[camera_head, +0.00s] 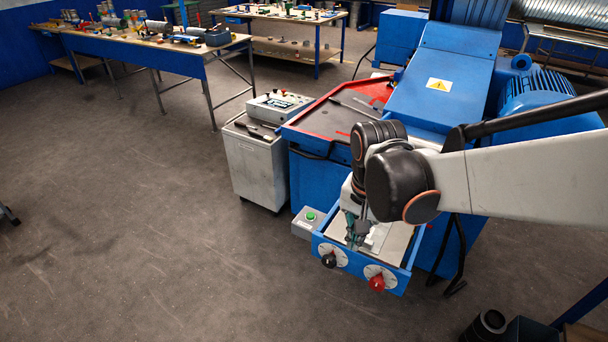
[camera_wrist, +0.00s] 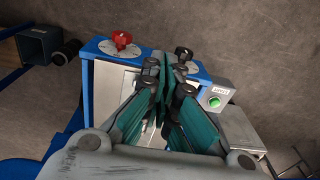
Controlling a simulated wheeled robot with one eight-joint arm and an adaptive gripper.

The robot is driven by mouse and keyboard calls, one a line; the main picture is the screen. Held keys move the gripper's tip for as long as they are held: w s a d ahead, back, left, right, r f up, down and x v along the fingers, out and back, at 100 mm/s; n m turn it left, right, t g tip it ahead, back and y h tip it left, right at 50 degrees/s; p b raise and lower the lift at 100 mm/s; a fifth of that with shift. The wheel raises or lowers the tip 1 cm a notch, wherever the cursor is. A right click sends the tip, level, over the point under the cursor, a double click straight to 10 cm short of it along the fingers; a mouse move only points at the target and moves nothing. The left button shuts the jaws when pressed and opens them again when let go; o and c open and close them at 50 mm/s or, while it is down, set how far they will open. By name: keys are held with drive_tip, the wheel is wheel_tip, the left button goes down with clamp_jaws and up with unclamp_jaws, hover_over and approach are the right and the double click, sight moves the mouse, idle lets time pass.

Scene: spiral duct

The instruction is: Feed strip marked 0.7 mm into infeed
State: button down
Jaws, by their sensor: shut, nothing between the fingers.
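My gripper (camera_head: 356,236) is low over the blue-framed tray (camera_head: 408,274) at the front of the blue machine. In the wrist view my gripper (camera_wrist: 176,76) has its fingers together with nothing between them. A pale metal surface (camera_head: 378,238) shows in the tray beside the fingers; I cannot tell whether it is a strip. No 0.7 mm marking is readable in either view, and I cannot make out the infeed opening. My gripper and arm hide part of the tray.
The tray front carries a black knob (camera_head: 328,260) and a red knob (camera_head: 376,283). A grey box with a green button (camera_head: 310,216) sits at its left. A grey cabinet (camera_head: 254,165) stands left of the blue machine (camera_head: 445,80). Open floor lies farther left.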

drive_tip(key=w+d+f, duration=0.2)
drive_tip(key=w+f, duration=0.2)
drive_tip(key=f, duration=0.6)
drive_tip(key=shift+m+g+b, duration=0.4)
drive_tip(key=w+d, duration=0.2)
drive_tip(key=w+d+b, duration=0.1)
drive_tip(key=w+d, duration=0.1)
drive_tip(key=w, duration=0.1)
drive_tip(key=w+d+b, duration=0.1)
drive_tip(key=w+d, duration=0.1)
drive_tip(key=w, duration=0.1)
drive_tip(key=shift+w+d, duration=0.25)
